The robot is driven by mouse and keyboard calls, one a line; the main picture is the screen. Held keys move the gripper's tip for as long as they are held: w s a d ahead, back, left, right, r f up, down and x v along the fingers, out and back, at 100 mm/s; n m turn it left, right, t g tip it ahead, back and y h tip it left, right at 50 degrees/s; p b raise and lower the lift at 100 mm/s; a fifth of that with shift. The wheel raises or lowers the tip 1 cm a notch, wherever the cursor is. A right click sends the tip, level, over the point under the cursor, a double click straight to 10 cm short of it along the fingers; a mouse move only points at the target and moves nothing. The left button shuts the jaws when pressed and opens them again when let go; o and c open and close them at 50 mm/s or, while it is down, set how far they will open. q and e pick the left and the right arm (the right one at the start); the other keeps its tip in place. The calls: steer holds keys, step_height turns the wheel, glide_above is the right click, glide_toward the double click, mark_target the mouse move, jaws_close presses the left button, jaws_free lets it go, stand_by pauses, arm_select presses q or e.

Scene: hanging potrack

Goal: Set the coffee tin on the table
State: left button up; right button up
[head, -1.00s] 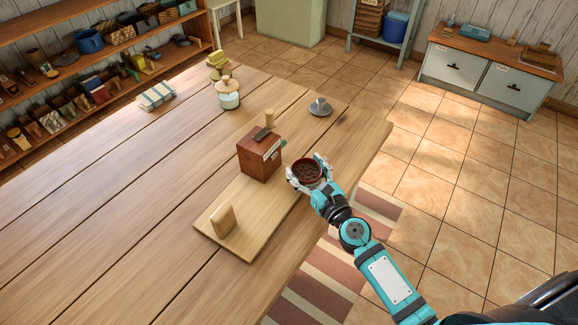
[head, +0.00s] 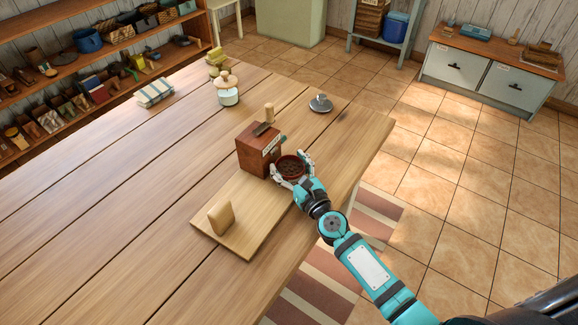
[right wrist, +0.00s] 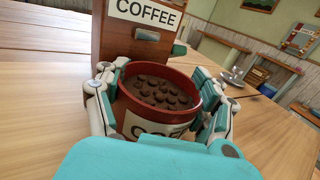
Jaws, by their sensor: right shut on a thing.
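The coffee tin (head: 291,166) is a round, dark red tin, open at the top and filled with brown beans. A pale label shows on its front in the right wrist view (right wrist: 160,126). My right gripper (head: 292,172) is shut on the tin, with a finger on each side of it. The tin is upright, close in front of the coffee box. Whether its base touches the table (head: 150,200) is hidden by the gripper. My left gripper is not in view.
The wooden coffee box (head: 257,150) stands just behind the tin. A wooden board with a wedge-shaped block (head: 220,217) lies nearer. A lidded jar (head: 228,92), a grey metal piece (head: 320,103) and folded cloths (head: 155,93) stand farther off. The near-left tabletop is clear.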

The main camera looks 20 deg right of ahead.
steer(key=shift+f, duration=0.25)
steer(key=o, duration=1.3)
steer(key=shift+c, duration=0.2)
